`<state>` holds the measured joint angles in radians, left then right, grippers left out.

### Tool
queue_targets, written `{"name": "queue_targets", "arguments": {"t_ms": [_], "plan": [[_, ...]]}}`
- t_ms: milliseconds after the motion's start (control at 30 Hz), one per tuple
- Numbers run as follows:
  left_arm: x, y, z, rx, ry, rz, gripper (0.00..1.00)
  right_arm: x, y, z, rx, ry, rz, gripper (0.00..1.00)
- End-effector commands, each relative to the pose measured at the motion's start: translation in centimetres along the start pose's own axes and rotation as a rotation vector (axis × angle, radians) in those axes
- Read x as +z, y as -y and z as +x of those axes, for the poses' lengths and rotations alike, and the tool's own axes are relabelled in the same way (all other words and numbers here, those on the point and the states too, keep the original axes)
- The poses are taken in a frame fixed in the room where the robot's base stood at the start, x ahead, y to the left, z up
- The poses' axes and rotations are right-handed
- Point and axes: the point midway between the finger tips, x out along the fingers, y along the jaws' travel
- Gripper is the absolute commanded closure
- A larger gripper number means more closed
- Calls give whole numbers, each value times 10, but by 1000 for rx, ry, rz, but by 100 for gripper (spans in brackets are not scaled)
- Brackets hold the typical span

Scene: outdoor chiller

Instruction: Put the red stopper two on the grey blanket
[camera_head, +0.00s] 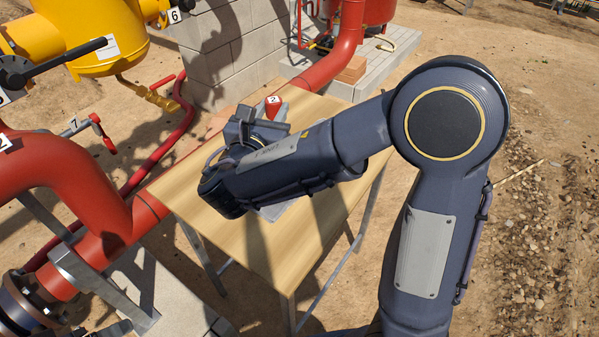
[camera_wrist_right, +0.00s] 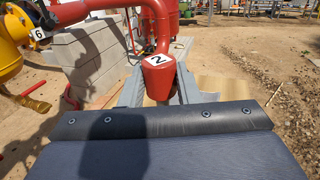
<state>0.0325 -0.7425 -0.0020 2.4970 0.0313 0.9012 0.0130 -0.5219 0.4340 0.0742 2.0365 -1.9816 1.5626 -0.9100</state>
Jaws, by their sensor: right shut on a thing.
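The red stopper two (camera_head: 273,105), with a white label reading 2, is between the fingers of my right gripper (camera_head: 258,122). In the right wrist view the red stopper (camera_wrist_right: 158,78) sits upright between the two grey fingers (camera_wrist_right: 158,92), which are shut on it. My right gripper is over the wooden table. A small grey patch on the table (camera_head: 280,209) shows below my right forearm; it may be the grey blanket, mostly hidden by my arm. A dark piece at the bottom left edge of the head view may be part of my left gripper; its fingers cannot be made out.
The wooden table (camera_head: 250,243) stands on metal legs, with bare wood at its front and right. Red pipes (camera_head: 65,165) run along its left side. A grey block wall (camera_head: 228,50) and a yellow tank (camera_head: 100,35) stand behind. Gravelly ground lies to the right.

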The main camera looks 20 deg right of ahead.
Motion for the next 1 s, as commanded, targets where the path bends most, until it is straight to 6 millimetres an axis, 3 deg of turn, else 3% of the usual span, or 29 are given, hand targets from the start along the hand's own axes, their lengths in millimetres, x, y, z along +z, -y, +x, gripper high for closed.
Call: {"name": "queue_targets", "arguments": {"t_ms": [33, 100, 267, 367, 733, 833, 1000], "plan": [[10, 9, 19, 0, 0, 0, 27, -5, 0, -9, -31, 4, 10, 100], [14, 12, 27, 0, 0, 0, 27, 0, 3, -20, -70, 2, 5, 100], [18, 17, 36, 0, -1, 0, 27, 8, 8, -35, -113, 1, -2, 100], [19, 17, 37, 0, -1, 0, 27, 7, 10, -31, -123, 0, -6, 100], [20, 19, 41, 0, -1, 0, 27, -31, 25, 54, -127, -1, -9, 100], [22, 20, 45, 0, -1, 0, 27, -53, 26, 69, -124, -3, -10, 100], [23, 21, 46, 0, -1, 0, 27, -73, 29, 87, -121, 0, -7, 100]]}}
